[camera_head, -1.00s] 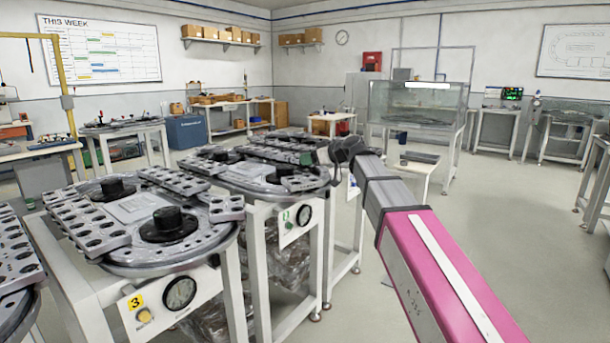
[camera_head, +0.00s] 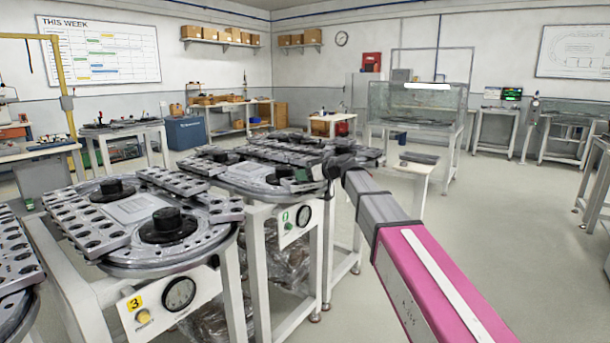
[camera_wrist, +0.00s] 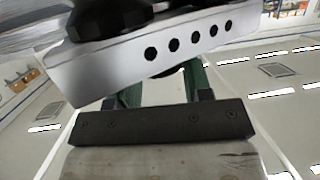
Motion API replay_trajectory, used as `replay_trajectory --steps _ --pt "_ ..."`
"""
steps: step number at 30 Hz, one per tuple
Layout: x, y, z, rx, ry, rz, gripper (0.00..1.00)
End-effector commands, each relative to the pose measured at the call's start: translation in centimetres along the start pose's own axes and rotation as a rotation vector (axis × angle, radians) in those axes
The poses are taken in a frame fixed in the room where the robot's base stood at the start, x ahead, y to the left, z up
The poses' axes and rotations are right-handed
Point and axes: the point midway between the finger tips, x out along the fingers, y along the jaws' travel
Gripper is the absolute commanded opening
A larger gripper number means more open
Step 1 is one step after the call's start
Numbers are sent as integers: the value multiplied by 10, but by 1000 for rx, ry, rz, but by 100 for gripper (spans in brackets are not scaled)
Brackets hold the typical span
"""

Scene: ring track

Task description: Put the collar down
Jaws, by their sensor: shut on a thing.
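My gripper (camera_head: 302,174) is at the right edge of the second round plate (camera_head: 245,176), beside a grey bar there, and is small in the head view. In the wrist view its green fingers (camera_wrist: 163,88) run up from the dark palm and pass behind a grey bar with several holes (camera_wrist: 160,50). The fingertips are hidden. A dark curved edge (camera_wrist: 167,71) shows between the fingers just under the bar; I take it for the collar, shut in the gripper. Most of it is hidden, and I cannot tell whether it touches the plate.
The nearer round plate (camera_head: 200,243) carries black hubs (camera_head: 168,224) and perforated grey bars (camera_head: 90,215). In the wrist view a black rounded part (camera_wrist: 105,15) is close above the bar. A glass tank (camera_head: 417,103) stands behind. The floor on the right (camera_head: 510,240) is clear.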

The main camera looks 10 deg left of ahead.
Motion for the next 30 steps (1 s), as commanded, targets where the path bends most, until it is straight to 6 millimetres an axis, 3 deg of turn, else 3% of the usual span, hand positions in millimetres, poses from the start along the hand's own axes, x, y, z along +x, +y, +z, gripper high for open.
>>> replay_trajectory --steps 4,5,6,7,19,30 --pt "0 0 2 1 0 0 18" --pt "0 0 1 0 0 0 56" --pt "0 0 1 0 0 0 69" --pt "0 0 1 0 0 0 71" --pt "-8 -1 0 0 0 1 71" --pt "-76 -2 0 0 0 2 71"
